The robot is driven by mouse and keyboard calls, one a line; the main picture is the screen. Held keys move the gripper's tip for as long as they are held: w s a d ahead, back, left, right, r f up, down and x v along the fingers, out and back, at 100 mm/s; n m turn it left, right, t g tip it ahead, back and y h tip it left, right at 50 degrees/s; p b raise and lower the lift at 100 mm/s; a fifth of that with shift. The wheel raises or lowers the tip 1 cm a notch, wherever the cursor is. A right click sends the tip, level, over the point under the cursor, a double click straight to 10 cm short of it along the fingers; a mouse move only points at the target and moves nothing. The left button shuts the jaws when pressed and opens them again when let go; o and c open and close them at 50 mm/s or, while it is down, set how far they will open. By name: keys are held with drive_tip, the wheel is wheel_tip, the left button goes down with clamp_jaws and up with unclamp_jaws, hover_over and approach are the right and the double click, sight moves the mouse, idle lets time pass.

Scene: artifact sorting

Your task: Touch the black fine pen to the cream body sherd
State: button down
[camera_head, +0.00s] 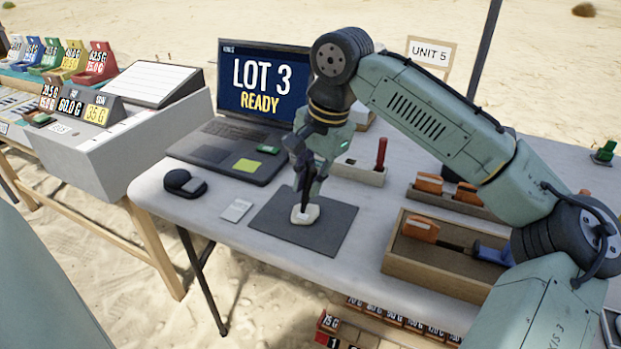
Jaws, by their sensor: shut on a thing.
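The cream body sherd (310,216) lies on a dark grey mat (334,233) near the table's left front. My gripper (305,178) is directly above it, fingers pointing down. It is shut on a thin black pen (304,200), held roughly upright. The pen's lower end meets the sherd's outline in this view. I cannot tell for certain whether the tip touches it or is just above it. The pen's upper part is hidden by my gripper.
A laptop (217,155), a mouse (184,183) and a small card (236,210) lie left of the mat. A holder with a red pen (381,154) stands behind it. A wooden tray of tools (396,259) is to the right.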

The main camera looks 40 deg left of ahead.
drive_tip(key=shift+f, duration=0.5)
idle(0.4)
idle(2.1)
drive_tip(key=shift+p, duration=0.3)
drive_tip(key=shift+s+a+p+v, duration=0.1)
drive_tip(key=shift+a+p+v, duration=0.15)
drive_tip(key=shift+p+v, duration=1.1)
drive_tip(key=shift+s+a+p+v, duration=0.1)
drive_tip(key=shift+a+p+v, duration=0.2)
drive_tip(key=shift+p+v, duration=1.05)
drive_tip(key=shift+a+p+v, duration=0.25)
drive_tip(key=shift+p+v, duration=1)
drive_tip(key=shift+p, duration=0.1)
drive_tip(key=shift+r, duration=0.15)
